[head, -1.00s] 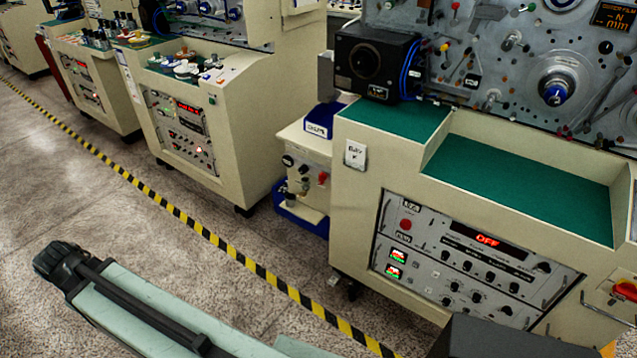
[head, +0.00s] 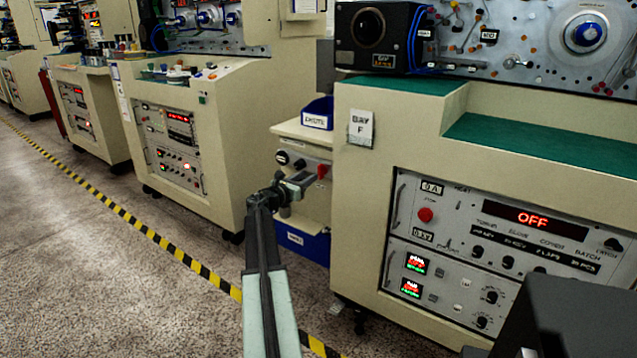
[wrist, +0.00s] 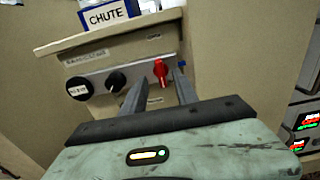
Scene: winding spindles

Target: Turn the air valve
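A red valve knob (wrist: 161,68) sits at the right end of a grey panel (wrist: 120,80) on the small cream unit between two machines. In the head view the red knob (head: 321,171) shows just right of my gripper (head: 296,187). In the wrist view my gripper (wrist: 159,80) is open, with a finger to the left and right of the knob's line. The fingers appear empty; whether they touch the knob I cannot tell. No air label is readable on the panel.
A blue CHUTE bin (head: 318,113) stands above and another blue bin (head: 303,240) below. Large machine cabinets (head: 360,195) flank the gap. The floor at left is open.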

